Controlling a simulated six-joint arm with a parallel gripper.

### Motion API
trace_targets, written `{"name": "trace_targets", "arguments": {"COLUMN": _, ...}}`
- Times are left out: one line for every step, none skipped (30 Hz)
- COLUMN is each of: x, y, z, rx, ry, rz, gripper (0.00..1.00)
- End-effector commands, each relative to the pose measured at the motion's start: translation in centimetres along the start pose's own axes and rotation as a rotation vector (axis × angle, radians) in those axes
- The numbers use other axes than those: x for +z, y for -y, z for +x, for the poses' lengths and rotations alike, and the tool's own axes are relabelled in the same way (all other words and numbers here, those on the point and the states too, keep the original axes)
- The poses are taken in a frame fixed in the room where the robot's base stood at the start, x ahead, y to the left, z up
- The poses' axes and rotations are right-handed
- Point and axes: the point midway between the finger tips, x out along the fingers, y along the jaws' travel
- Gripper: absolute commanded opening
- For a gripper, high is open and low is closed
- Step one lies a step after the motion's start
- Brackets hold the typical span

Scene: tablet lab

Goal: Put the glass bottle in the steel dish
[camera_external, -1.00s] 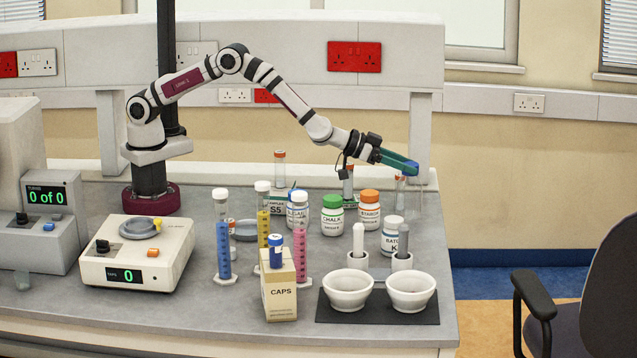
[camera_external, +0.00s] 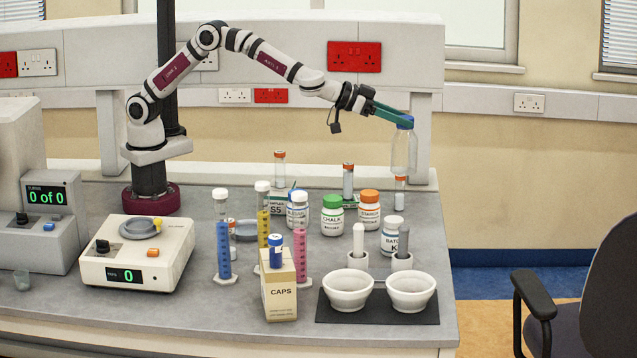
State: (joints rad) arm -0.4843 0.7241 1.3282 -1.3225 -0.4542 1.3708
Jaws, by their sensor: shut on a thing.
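My gripper (camera_external: 404,121) is shut on the clear glass bottle (camera_external: 404,153) near its blue top. It holds the bottle upright in the air, above the back right part of the bench. A round grey dish (camera_external: 246,236), which looks like the steel dish, lies on the bench left of centre. It is partly hidden behind the blue and yellow measuring cylinders. My gripper and the bottle are far to the right of this dish and well above it.
Between bottle and dish stand capped vials (camera_external: 348,183), a green-capped chalk jar (camera_external: 332,215) and an orange-capped starch jar (camera_external: 369,210). Two white mortars (camera_external: 347,290) sit on a dark mat in front.

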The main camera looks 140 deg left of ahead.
Motion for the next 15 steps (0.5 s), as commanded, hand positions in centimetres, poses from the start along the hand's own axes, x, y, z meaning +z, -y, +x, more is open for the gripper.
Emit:
{"name": "trace_targets", "arguments": {"x": 0.3, "y": -1.1, "z": -0.8, "rx": -0.002, "ry": 0.000, "rz": -0.001, "gripper": 0.00}}
{"name": "trace_targets", "arguments": {"x": 0.5, "y": -1.7, "z": -1.3, "rx": -0.007, "ry": 0.000, "rz": -0.003, "gripper": 0.00}}
{"name": "trace_targets", "arguments": {"x": 0.8, "y": -2.5, "z": -2.0, "rx": -0.015, "ry": -0.001, "rz": -0.006, "gripper": 0.00}}
{"name": "trace_targets", "arguments": {"x": 1.2, "y": -3.3, "z": -2.7, "rx": -0.020, "ry": 0.000, "rz": -0.008, "gripper": 0.00}}
{"name": "trace_targets", "arguments": {"x": 1.5, "y": -4.0, "z": -3.4, "rx": -0.026, "ry": 0.000, "rz": -0.010, "gripper": 0.00}}
{"name": "trace_targets", "arguments": {"x": 2.0, "y": -5.0, "z": -4.5, "rx": -0.036, "ry": 0.000, "rz": -0.014, "gripper": 0.00}}
{"name": "trace_targets", "arguments": {"x": 2.4, "y": -5.8, "z": -5.4, "rx": -0.043, "ry": 0.000, "rz": -0.017, "gripper": 0.00}}
{"name": "trace_targets", "arguments": {"x": 2.9, "y": -6.5, "z": -6.4, "rx": -0.052, "ry": 0.000, "rz": -0.020, "gripper": 0.00}}
{"name": "trace_targets", "arguments": {"x": 3.6, "y": -7.6, "z": -7.9, "rx": -0.064, "ry": 0.000, "rz": -0.024, "gripper": 0.00}}
{"name": "trace_targets", "arguments": {"x": 4.2, "y": -8.4, "z": -9.1, "rx": -0.074, "ry": 0.000, "rz": -0.029, "gripper": 0.00}}
{"name": "trace_targets", "arguments": {"x": 4.8, "y": -9.2, "z": -10.4, "rx": -0.084, "ry": 0.000, "rz": -0.033, "gripper": 0.00}}
{"name": "trace_targets", "arguments": {"x": 5.8, "y": -10.1, "z": -12.4, "rx": -0.100, "ry": 0.000, "rz": -0.039, "gripper": 0.00}}
{"name": "trace_targets", "arguments": {"x": 6.5, "y": -10.8, "z": -14.1, "rx": -0.113, "ry": 0.001, "rz": -0.044, "gripper": 0.00}}
{"name": "trace_targets", "arguments": {"x": 7.4, "y": -11.3, "z": -15.8, "rx": -0.127, "ry": 0.001, "rz": -0.049, "gripper": 0.00}}
{"name": "trace_targets", "arguments": {"x": 8.6, "y": -11.9, "z": -18.4, "rx": -0.148, "ry": 0.000, "rz": -0.057, "gripper": 0.00}}
